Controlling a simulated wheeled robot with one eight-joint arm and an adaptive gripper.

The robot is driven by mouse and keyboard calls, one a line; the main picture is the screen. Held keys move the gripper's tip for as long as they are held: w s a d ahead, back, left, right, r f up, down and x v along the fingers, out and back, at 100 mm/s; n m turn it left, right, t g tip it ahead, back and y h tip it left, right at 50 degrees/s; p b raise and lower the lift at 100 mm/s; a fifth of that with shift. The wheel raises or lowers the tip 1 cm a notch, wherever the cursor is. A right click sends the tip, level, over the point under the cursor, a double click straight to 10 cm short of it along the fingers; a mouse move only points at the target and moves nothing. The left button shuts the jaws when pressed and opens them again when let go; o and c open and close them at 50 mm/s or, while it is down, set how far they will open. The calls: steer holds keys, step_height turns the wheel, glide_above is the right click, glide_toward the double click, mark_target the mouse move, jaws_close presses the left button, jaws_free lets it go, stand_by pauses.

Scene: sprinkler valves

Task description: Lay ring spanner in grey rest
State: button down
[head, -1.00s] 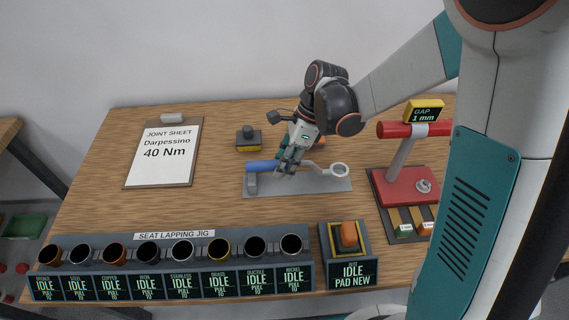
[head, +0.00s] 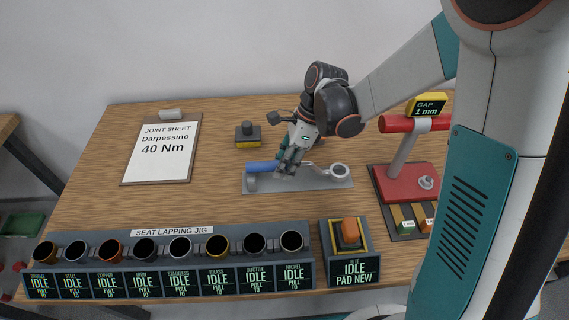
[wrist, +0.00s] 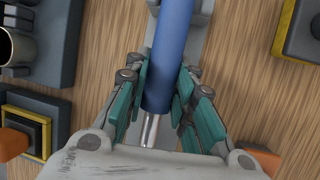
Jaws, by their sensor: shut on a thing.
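The ring spanner has a blue handle (head: 262,166) and a pale metal ring end (head: 340,170). It lies along the grey rest (head: 315,184), a flat plate with a raised block at its left end. My gripper (head: 286,168) is over the middle of the spanner, shut on it near the handle's inner end. In the wrist view the blue handle (wrist: 172,65) runs between the two teal-padded fingers (wrist: 160,100), with the metal shank below it. The fingers hide part of the shank. I cannot tell whether the spanner fully touches the rest.
The seat lapping jig (head: 170,260) with several cups stands along the front edge. A red stand (head: 405,185) is right of the rest. A clipboard (head: 162,150) lies at left, and a small dark-knobbed block (head: 247,135) behind.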

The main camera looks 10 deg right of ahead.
steer(key=shift+f, duration=0.35)
steer(key=c, duration=1.3)
jaws_free()
steer(key=shift+r, duration=0.1)
steer(key=v, duration=1.2)
